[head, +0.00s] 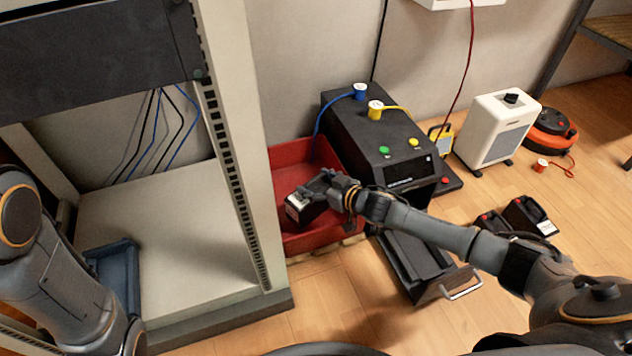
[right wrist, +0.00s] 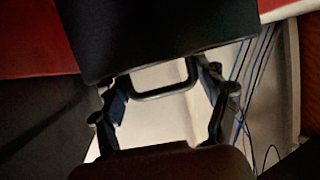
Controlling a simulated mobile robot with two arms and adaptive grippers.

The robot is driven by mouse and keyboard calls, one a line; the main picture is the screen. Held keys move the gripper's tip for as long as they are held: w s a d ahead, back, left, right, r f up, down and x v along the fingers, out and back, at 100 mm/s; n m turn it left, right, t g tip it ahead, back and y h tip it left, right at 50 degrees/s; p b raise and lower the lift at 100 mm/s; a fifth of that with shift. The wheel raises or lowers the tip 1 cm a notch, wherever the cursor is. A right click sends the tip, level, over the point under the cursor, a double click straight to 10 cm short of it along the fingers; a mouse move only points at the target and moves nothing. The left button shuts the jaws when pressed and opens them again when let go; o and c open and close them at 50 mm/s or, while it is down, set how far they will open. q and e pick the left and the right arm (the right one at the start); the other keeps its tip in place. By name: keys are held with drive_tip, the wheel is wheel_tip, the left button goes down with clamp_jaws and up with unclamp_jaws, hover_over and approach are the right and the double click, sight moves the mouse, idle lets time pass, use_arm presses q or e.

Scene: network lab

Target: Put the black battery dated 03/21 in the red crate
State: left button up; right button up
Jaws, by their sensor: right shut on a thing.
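My right gripper (head: 332,184) is shut on a black battery (head: 301,208) with a white label and a bit of red. The label's date is too small to read. The battery is held over the red crate (head: 308,240), which stands on the floor between the rack and the black unit.
A black charging unit (head: 365,125) with an open drawer (head: 415,262) stands right of the crate. Two black batteries (head: 527,214) (head: 492,223) lie on the floor at right. The rack post (head: 232,140) borders the crate's left side. A blue bin (head: 117,275) sits in the rack.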

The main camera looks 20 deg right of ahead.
sight(316, 190)
drive_tip(key=shift+w+a+f+b, duration=0.1)
drive_tip(key=shift+f+b, duration=0.1)
drive_tip(key=shift+b, duration=0.1)
wheel_tip(316, 190, down, 3)
drive_tip(key=shift+r+b, duration=0.1)
drive_tip(key=shift+b, duration=1.05)
drive_tip(key=o, duration=1.8)
